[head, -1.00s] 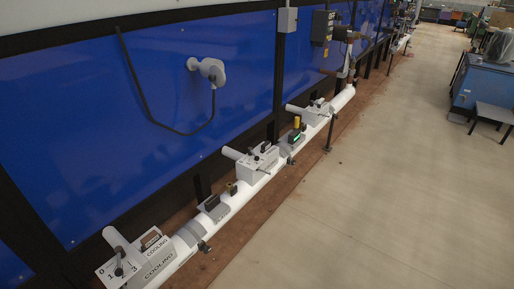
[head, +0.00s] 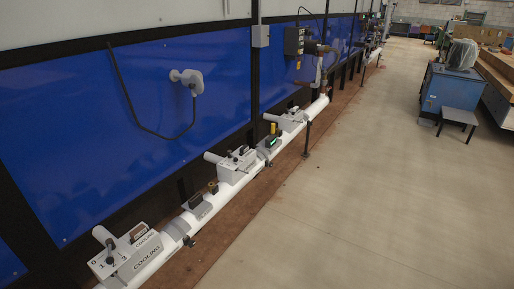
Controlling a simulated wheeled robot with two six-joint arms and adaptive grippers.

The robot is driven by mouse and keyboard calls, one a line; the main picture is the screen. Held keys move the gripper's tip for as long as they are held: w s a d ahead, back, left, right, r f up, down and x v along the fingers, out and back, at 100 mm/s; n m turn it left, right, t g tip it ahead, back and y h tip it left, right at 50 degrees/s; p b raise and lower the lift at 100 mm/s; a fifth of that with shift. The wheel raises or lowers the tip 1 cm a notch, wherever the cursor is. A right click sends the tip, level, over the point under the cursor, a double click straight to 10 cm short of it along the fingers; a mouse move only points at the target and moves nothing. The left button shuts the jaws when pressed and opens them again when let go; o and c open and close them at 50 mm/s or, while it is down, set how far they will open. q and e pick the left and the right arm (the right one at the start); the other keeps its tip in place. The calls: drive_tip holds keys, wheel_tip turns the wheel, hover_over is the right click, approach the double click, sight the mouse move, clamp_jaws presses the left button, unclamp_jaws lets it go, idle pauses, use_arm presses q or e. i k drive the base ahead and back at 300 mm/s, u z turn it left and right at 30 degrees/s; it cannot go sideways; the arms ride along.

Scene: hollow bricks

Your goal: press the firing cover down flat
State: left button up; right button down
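No part marked as a firing cover can be made out. A white box (head: 128,254) lettered COOLING, with numbers and a small lever on top, sits on the white pipe (head: 213,216) at the lower left. A second white box (head: 238,169) with dark knobs sits farther along the pipe, its lettering too small to read. A third, smaller white box (head: 290,122) is farther still. Neither of my grippers is in view.
Between the boxes, the pipe carries a grey dark-topped unit (head: 197,206) and a device with a yellow top (head: 272,130). Blue panels (head: 100,130) stand behind. The floor (head: 350,200) right of the pipe is clear up to a blue machine (head: 447,92) and a small table (head: 459,117).

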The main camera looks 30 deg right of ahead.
sight(259, 151)
drive_tip(key=z, duration=0.65)
drive_tip(key=i, duration=0.65)
drive_tip(key=z, duration=1.3)
drive_tip(key=i, duration=2.1)
drive_tip(key=u, duration=1.15)
drive_tip(key=i, duration=0.85)
drive_tip(key=u, duration=0.95)
